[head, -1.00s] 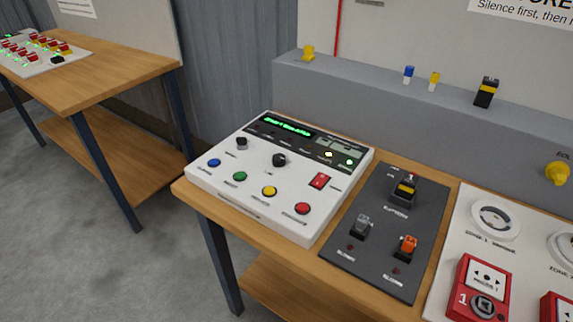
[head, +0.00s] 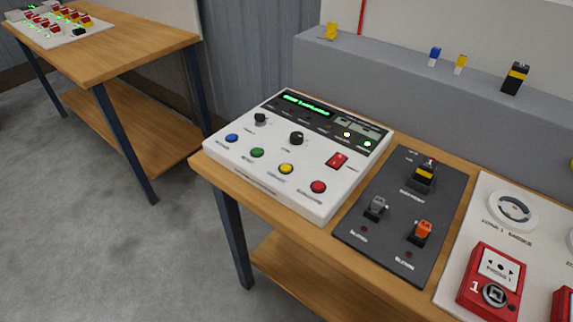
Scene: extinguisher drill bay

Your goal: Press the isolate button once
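A white control panel (head: 262,185) lies on the wooden bench in the middle of the head view. Along its front is a row of round buttons: blue (head: 231,138), green (head: 256,153), yellow (head: 285,169) and red (head: 317,187). Their labels are too small and blurred to read, so I cannot tell which one is the isolate button. Neither of my grippers is in view.
A dark switch plate (head: 390,246) lies right of the panel, then a white board with a red call point (head: 492,281). A grey ledge (head: 400,85) with small parts stands behind. Another bench (head: 120,55) is at the far left. Floor shows between the benches.

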